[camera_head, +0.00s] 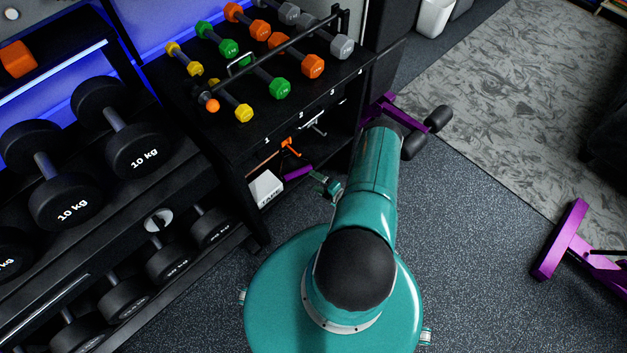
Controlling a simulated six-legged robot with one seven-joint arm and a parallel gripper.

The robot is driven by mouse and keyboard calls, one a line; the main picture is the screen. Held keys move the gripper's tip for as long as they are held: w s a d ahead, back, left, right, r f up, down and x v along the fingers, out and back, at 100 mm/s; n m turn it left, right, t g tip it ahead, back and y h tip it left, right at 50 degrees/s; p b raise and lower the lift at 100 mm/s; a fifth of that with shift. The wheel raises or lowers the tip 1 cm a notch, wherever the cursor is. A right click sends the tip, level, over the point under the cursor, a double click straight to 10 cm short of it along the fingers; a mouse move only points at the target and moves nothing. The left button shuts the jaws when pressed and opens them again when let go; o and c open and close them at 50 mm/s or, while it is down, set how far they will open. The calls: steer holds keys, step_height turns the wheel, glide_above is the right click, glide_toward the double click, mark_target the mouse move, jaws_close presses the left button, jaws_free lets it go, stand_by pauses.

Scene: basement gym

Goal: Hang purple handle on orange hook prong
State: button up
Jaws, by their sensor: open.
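The purple handle (298,172) lies low inside the black rack's open lower compartment, to the right of a white box. The orange hook prong (289,148) sticks out inside the same compartment, above the handle and a little left of it. The handle is apart from the prong. My gripper (320,178) shows small and partly, just right of the handle at the compartment's opening. It is open and seems empty. Whether its fingers touch the handle cannot be told. My own teal arm hides the space to the right.
The black rack (224,141) carries coloured dumbbells on top. The white box (265,189) stands in the compartment, and a grey hook (316,126) is above. Large black dumbbells (138,149) fill the left rack. Purple gym equipment (571,240) stands right. Floor between is clear.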

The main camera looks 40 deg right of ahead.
steer(key=shift+v, duration=1.8)
